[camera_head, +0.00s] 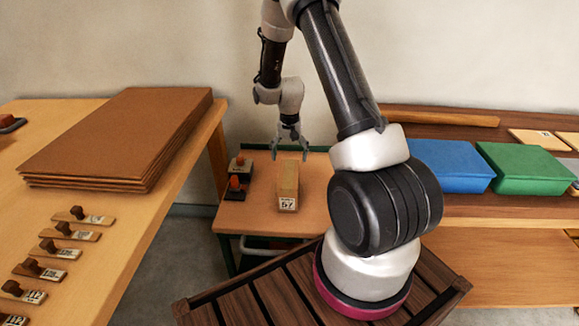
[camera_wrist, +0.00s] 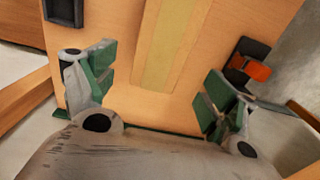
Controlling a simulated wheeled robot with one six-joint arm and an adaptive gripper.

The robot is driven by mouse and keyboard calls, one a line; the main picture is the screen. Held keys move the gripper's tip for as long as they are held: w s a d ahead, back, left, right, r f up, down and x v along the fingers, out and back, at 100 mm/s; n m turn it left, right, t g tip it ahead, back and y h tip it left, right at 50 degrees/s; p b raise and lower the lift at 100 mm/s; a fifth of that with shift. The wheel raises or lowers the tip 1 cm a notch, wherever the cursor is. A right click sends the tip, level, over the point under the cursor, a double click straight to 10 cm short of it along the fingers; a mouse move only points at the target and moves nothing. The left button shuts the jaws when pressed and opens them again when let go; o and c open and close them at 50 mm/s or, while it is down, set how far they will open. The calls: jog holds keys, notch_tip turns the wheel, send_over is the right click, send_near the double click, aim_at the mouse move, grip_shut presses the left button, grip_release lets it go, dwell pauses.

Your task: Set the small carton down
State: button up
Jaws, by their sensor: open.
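The small carton (camera_head: 289,185), a tan box with a white label reading 57, rests on the small wooden table (camera_head: 320,185) in the head view. My gripper (camera_head: 290,153) is open just above and behind the carton's far end. In the wrist view the carton's tan top with a paler stripe (camera_wrist: 170,45) lies between and beyond my spread green-padded fingers (camera_wrist: 160,82). Neither finger appears to touch it. The carton's far end runs out of the wrist view.
Beside the carton are dark holders with an orange-red piece (camera_head: 236,184), which also shows in the wrist view (camera_wrist: 250,67). Stacked brown sheets (camera_head: 120,135) lie on the left bench. Blue (camera_head: 440,165) and green (camera_head: 525,168) boxes stand on the right.

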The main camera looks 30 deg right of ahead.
jog(key=s+a+r+n+t, duration=0.15)
jog(key=s+r, duration=0.35)
jog(key=r, duration=0.7)
jog(key=s+a+r+n, duration=0.15)
jog(key=s+r, duration=0.25)
jog(key=r, duration=0.9)
jog(key=s+a+r+n+t, duration=0.1)
jog(key=s+r, duration=0.3)
jog(key=s, duration=0.7)
jog(key=s+a+r+n+t, duration=0.1)
jog(key=s+a+r+n, duration=0.1)
jog(key=s, duration=0.9)
notch_tip(320, 180, up, 3)
jog(key=shift+a+f+n+t, duration=0.1)
jog(key=shift+a+n+t, duration=0.3)
jog(key=shift+a, duration=0.2)
